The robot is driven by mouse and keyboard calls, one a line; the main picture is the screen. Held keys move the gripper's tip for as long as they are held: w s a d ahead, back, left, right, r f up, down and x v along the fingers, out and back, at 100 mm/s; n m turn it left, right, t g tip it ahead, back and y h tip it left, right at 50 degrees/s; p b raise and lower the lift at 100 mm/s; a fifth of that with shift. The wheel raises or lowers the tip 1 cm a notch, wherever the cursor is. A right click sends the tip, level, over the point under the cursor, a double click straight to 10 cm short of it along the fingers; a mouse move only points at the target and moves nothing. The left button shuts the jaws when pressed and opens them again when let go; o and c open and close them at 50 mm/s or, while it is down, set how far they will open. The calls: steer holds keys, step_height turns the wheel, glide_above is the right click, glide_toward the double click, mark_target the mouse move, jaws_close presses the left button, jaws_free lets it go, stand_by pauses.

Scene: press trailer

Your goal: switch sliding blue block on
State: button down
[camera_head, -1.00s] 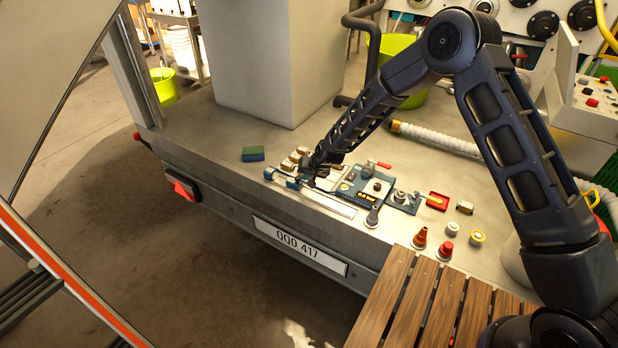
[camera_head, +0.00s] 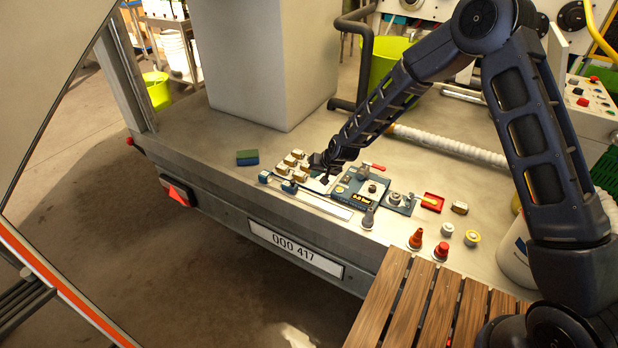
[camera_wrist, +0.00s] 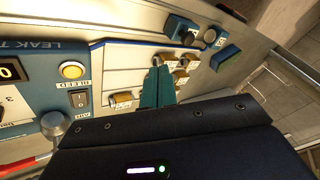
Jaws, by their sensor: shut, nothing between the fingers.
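A blue block (camera_head: 289,187) sits on a pale rail (camera_head: 325,206) along the front edge of the trailer bed. A second blue piece (camera_head: 264,177) is at the rail's left end, a short gap away. In the wrist view the blue block (camera_wrist: 179,27) shows near the top, with the end piece (camera_wrist: 212,37) to its right. My gripper (camera_head: 326,181) is shut and empty above the panel, right of and behind the block, apart from it. Its teal fingers (camera_wrist: 158,68) are together in the wrist view and cover part of the panel.
Several brass blocks (camera_head: 292,161) stand just behind the rail. A blue leak-test box (camera_head: 358,189) with a knob is right of my gripper. A green-blue sponge (camera_head: 247,157) lies to the left. Orange and red knobs (camera_head: 416,239) stand at the front right.

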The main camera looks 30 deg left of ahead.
steer(key=shift+v, duration=2.85)
steer(key=w+d+r+t+h, duration=0.1)
steer(key=w+d+r, duration=0.3)
steer(key=d+r, duration=0.3)
steer(key=w+d+r+m, duration=0.1)
steer(key=w+d+r, duration=0.3)
steer(key=d+r, duration=0.3)
steer(key=w+d+r+t+h, duration=0.1)
steer(key=w+d+r, duration=0.35)
steer(key=d, duration=0.45)
steer(key=s+d+r+m+t+h, duration=0.1)
steer(key=d+r, duration=0.4)
steer(key=d, duration=0.4)
steer(key=s+d+r+m+h, duration=0.1)
steer(key=d+r, duration=0.4)
steer(key=d, duration=0.4)
steer(key=s+d+r+m+h, duration=0.1)
steer(key=s+d+r, duration=0.2)
steer(key=s+d, duration=0.6)
steer(key=s+d+r+m+h, duration=0.1)
steer(key=s+d+r+m, duration=0.1)
steer(key=s+d, duration=0.8)
steer(key=d+r, duration=0.1)
steer(key=d, duration=0.6)
steer(key=shift+s+h, duration=0.3)
